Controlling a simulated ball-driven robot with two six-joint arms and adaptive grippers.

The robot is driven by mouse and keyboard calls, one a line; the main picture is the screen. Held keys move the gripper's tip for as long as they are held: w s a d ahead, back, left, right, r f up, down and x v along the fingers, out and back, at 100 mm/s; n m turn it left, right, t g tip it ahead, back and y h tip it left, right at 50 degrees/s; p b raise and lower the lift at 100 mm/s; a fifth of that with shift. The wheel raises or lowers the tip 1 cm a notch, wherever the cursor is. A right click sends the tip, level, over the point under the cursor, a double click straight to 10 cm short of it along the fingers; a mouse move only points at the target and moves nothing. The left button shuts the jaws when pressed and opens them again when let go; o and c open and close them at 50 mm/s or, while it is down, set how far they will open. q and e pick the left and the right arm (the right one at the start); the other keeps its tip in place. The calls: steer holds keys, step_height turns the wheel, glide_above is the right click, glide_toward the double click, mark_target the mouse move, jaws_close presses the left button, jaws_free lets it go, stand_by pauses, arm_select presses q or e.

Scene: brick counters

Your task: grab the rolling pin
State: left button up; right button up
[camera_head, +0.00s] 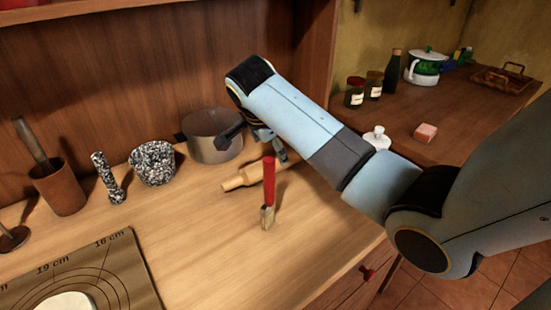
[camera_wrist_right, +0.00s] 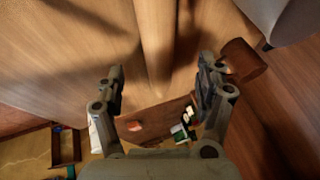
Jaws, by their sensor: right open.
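The rolling pin (camera_head: 243,178) is pale wood and lies on the wooden counter, partly hidden behind a red-handled brush and by my right arm. In the right wrist view the rolling pin (camera_wrist_right: 154,45) runs down from the top edge into the space between the fingers. My right gripper (camera_head: 253,150) is over the rolling pin, pointing down, with its fingers apart. In the wrist view the open right gripper (camera_wrist_right: 161,70) has one finger on each side of the pin, with gaps visible. My left gripper is not in view.
The red-handled brush (camera_head: 269,190) stands upright close in front of the pin. A metal pot (camera_head: 212,140) is just behind left; a speckled mortar (camera_head: 153,163) and pestle (camera_head: 108,180) are farther left. A measuring mat (camera_head: 125,262) lies front left.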

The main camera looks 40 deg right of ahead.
steer(key=shift+x, duration=1.05)
steer(key=shift+d+f, duration=0.15)
steer(key=shift+f, duration=0.2)
steer(key=x, duration=0.4)
steer(key=shift+d+f, duration=0.1)
steer(key=shift+f, duration=0.35)
steer(key=c, duration=0.7)
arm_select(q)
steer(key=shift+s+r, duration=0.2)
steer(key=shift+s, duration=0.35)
arm_select(e)
steer(key=shift+r, duration=0.1)
jaws_close()
